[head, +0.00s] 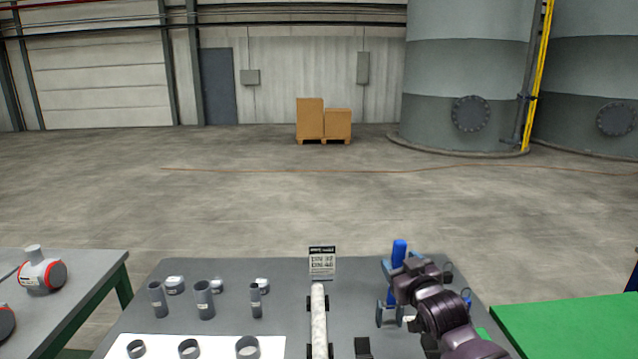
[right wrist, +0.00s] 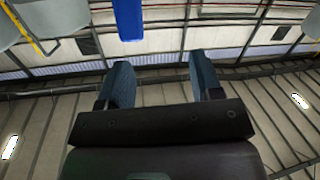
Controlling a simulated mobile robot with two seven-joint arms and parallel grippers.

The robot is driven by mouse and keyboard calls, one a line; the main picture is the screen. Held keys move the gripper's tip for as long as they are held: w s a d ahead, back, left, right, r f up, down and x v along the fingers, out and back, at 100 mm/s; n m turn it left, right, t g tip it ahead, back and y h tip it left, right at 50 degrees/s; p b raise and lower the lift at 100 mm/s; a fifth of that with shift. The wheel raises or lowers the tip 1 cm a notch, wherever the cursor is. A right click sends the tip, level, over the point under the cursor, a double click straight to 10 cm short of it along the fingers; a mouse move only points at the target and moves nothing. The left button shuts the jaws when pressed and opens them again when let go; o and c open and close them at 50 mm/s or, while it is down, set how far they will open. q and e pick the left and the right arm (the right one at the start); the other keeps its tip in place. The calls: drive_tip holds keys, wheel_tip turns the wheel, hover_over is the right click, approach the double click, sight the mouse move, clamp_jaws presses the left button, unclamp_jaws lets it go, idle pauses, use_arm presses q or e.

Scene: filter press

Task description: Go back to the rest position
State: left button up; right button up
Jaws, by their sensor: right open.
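My right gripper (right wrist: 162,85) is open in the right wrist view, with nothing between its two fingers. That view looks at the ceiling and upper walls, and a blue bar (right wrist: 128,18) shows at its top edge. In the head view my right arm reaches in from the lower right, over the right part of the grey table (head: 290,270). Its gripper end is near a blue upright handle (head: 399,252), and I cannot tell whether they touch. My left gripper is not in view.
Grey tube pieces (head: 204,300) and rings (head: 189,348) stand at the table's left, some on a white sheet (head: 130,340). A green table (head: 570,320) is at right; a side table (head: 75,268) holds a red-banded part (head: 42,275).

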drive_tip(key=s+d+f+m+g+h, duration=0.1)
drive_tip(key=s+d+f, duration=0.2)
drive_tip(key=s+f, duration=0.6)
drive_tip(key=s+d+f+m+g+h, duration=0.1)
drive_tip(key=s+d+f+g, duration=0.1)
drive_tip(key=s+f, duration=0.7)
drive_tip(key=s+d+f+m+g+h, duration=0.1)
drive_tip(key=s+d+f, duration=0.3)
drive_tip(key=s+f, duration=0.5)
drive_tip(key=s+g, duration=0.1)
drive_tip(key=s, duration=0.9)
drive_tip(key=shift+s+d+f+m+h, duration=0.2)
drive_tip(key=shift+d+m+h, duration=0.1)
drive_tip(key=shift+d+h, duration=0.1)
